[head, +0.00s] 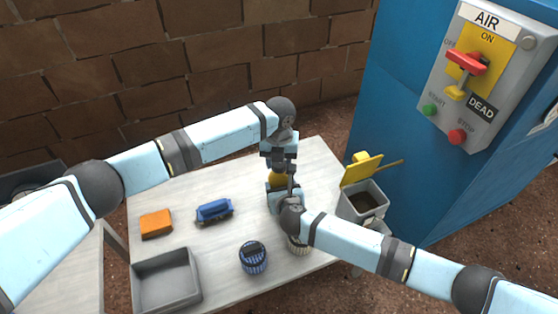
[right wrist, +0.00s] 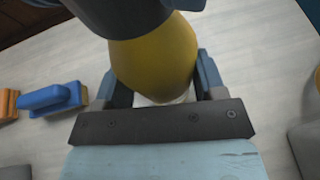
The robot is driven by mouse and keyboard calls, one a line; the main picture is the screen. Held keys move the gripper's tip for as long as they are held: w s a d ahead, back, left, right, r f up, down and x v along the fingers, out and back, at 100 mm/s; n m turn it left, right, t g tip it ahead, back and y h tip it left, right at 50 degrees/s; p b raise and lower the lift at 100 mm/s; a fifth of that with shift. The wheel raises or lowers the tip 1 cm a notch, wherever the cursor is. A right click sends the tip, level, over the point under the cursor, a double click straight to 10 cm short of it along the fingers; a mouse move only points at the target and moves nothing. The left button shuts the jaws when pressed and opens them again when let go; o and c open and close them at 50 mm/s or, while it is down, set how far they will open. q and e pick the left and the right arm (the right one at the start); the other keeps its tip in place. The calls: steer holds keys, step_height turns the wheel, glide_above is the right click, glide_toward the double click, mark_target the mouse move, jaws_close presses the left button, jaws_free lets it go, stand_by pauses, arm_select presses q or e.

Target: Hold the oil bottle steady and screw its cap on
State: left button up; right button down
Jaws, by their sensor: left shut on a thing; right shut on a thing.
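The yellow oil bottle (head: 277,181) stands near the right side of the table, mostly covered by my grippers. In the right wrist view the bottle (right wrist: 153,60) sits between the two fingers of my right gripper (right wrist: 157,84), which is shut on it. My right gripper (head: 282,191) comes in low from the right in the head view. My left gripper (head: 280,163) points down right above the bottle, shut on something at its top. The cap is hidden there; I cannot see its thread or how it sits.
A grey bin with a yellow lid (head: 362,203) stands at the right, by a blue cabinet (head: 400,120).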

arm_select(q)
steer(key=o, duration=0.9)
steer(key=shift+r, duration=2.3)
steer(key=shift+c, duration=0.4)
